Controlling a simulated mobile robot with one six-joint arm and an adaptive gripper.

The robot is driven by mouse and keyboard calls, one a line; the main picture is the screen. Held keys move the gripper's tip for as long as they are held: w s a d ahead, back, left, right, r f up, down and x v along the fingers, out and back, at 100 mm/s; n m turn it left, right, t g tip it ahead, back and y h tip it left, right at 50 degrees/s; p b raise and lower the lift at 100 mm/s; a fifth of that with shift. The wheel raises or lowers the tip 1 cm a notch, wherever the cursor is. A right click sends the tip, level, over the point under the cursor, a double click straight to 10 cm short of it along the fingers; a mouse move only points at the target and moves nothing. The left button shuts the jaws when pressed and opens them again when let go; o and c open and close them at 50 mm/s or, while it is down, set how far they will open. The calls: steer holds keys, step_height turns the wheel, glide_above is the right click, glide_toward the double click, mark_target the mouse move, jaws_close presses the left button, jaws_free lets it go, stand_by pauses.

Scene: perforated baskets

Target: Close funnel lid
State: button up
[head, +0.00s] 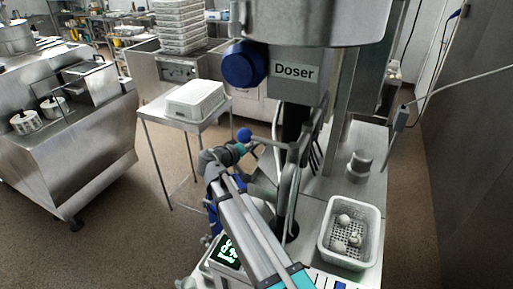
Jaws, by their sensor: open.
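The machine labelled Doser (294,72) stands in the middle of the head view. A large round steel vessel (315,22) sits on top of it and is cut off by the upper edge. I cannot make out a funnel lid. A big blue knob (243,65) sticks out on the Doser's left side. A smaller blue ball (243,135) shows below it, close to my wrist. My gripper (252,147) is at the arm's far end, open, small and partly hidden, in front of the Doser's lower part. I cannot tell whether it touches anything.
A white perforated basket (325,252) holds several round pale items at lower right. A steel cylinder (359,166) stands behind it. A side table (150,113) with a white container (195,99) is at left, near a steel counter (70,165). Floor lies open between them.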

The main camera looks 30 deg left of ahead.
steer(key=shift+x, duration=1.2)
jaws_close()
